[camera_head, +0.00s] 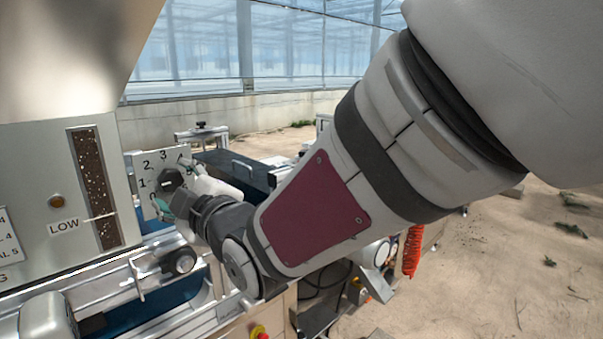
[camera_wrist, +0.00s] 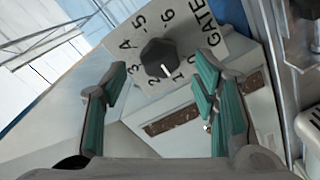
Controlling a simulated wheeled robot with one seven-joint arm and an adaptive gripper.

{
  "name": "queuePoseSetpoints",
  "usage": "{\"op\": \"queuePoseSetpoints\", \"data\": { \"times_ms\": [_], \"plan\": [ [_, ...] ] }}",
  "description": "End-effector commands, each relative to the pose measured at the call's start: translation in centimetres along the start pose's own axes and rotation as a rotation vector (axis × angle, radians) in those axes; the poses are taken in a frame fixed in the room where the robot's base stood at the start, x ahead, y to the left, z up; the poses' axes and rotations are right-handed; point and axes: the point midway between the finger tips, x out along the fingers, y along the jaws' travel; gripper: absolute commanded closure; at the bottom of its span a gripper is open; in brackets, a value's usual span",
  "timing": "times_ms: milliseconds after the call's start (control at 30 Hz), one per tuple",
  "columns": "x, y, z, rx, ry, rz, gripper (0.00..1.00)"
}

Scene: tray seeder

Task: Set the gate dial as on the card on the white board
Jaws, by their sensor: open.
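The gate dial is a black knob (camera_wrist: 160,57) with a white pointer mark, on a pale plate (camera_wrist: 205,45) marked GATE and numbered. The mark points between 1 and 2, closer to 1. The knob (camera_head: 170,180) also shows in the head view, partly hidden by my gripper. My gripper (camera_wrist: 160,68) is open, with one teal finger on each side of the knob's line in the wrist view; contact with the knob cannot be seen. In the head view my gripper (camera_head: 164,206) is at the plate's lower edge. No white board with a card can be made out.
A label (camera_head: 8,236) with partly cut-off lines is on the machine panel at the far left. Beside it are a LOW mark (camera_head: 65,226) and a speckled dark window (camera_head: 95,185). A conveyor rail (camera_head: 110,275) runs below the dial. Sandy floor lies at right.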

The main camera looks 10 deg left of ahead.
Motion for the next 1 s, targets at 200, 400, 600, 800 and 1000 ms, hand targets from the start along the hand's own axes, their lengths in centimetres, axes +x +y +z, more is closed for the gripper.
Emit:
{"op": "queuePoseSetpoints", "data": {
  "times_ms": [200, 400, 600, 800, 1000],
  "plan": [
    [2.6, 0.0, 0.0, 0.0, 0.0, -0.001, 0.46],
    [3.3, 0.0, 0.0, 0.001, -0.001, 0.0, 0.46],
    [3.3, 0.0, 0.0, 0.001, 0.0, 0.0, 0.46],
    [3.3, 0.0, 0.0, 0.0, 0.0, 0.0, 0.89],
    [3.3, 0.0, 0.0, 0.003, 0.0, 0.0, 0.94]
  ]
}}
